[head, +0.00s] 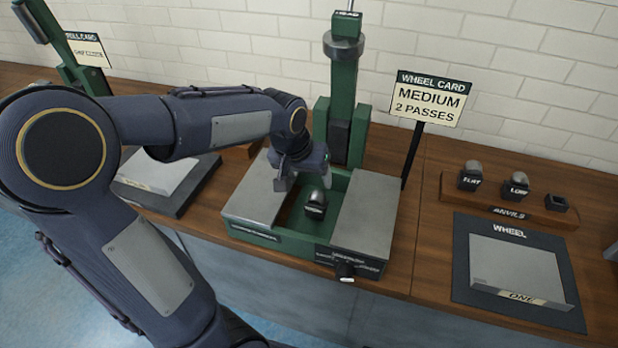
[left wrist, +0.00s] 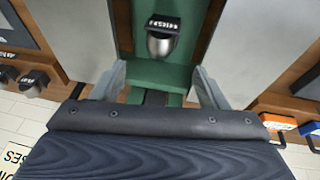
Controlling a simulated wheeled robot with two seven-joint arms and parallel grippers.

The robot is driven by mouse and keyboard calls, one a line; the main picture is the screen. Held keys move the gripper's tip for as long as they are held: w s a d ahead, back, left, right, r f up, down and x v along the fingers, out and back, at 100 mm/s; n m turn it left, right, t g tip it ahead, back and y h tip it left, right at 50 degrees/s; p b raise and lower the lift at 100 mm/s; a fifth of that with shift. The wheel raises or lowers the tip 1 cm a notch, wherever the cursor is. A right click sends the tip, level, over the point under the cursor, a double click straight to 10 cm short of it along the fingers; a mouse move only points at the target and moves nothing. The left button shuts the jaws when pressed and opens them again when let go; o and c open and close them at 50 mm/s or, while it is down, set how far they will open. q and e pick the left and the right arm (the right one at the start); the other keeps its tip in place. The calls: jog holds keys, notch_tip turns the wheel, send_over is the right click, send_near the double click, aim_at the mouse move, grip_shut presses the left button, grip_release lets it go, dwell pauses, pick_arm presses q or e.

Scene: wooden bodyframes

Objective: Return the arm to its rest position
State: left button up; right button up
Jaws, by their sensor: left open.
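My left arm comes in from the left in the head view and reaches over a green machine (head: 333,258). My left gripper (head: 288,180) is above the machine's left part, behind and left of a small metal anvil (head: 316,201) seated in its middle. In the left wrist view my left gripper (left wrist: 160,90) shows two fingers spread apart with nothing between them. The anvil (left wrist: 162,40) stands upright in the green channel beyond the fingertips, apart from them. My right gripper is not in view.
A tall green post (head: 343,100) rises behind the machine. A card (head: 430,98) reading "MEDIUM 2 PASSES" stands to its right. An anvil rack (head: 505,207) and a dark mat (head: 463,283) labelled WHEEL with a metal sheet (head: 515,272) lie at the right. Another sheet (head: 160,172) is at the left.

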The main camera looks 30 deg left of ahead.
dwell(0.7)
pick_arm(q)
jog(key=s+d+h, duration=0.1)
jog(key=s+d, duration=0.1)
jog(key=s, duration=0.4)
jog(key=s+d+r+m+t+h, duration=0.1)
jog(key=s+d, duration=0.2)
jog(key=s, duration=0.3)
jog(key=s+d+h, duration=0.1)
jog(key=s+d, duration=0.2)
jog(key=s, duration=0.4)
jog(key=shift+r+t, duration=0.15)
jog(key=shift+t, duration=0.25)
